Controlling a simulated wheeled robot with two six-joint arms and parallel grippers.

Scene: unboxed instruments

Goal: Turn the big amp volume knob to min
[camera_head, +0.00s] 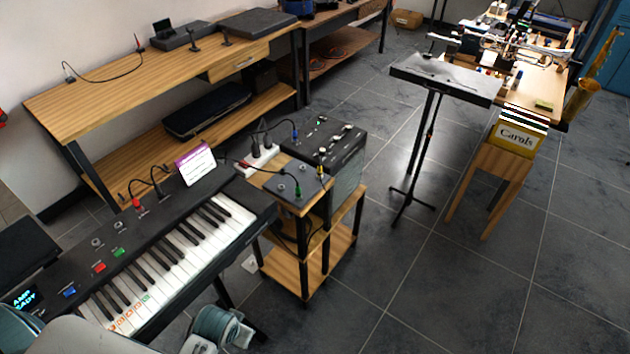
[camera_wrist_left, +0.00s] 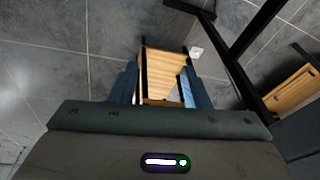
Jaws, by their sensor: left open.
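The amp (camera_head: 348,160) is a dark box on a small wooden stand, right of the keyboard in the head view. Several small light knobs (camera_head: 347,128) sit on its top panel. They are too small to read, so I cannot tell which is the big volume knob or where it points. My left gripper (camera_wrist_left: 158,88) shows in the left wrist view with its two blue fingers apart and nothing held. Wooden boards of a stand appear beyond and between the fingers. In the head view I cannot make out the left fingers.
A keyboard (camera_head: 165,262) stands left of the amp. A grey pedal box (camera_head: 297,187) with plugged cables sits in front of the amp. A power strip (camera_head: 258,160) lies beside it. A music stand (camera_head: 445,78) is to the right. Tiled floor (camera_head: 400,270) is clear.

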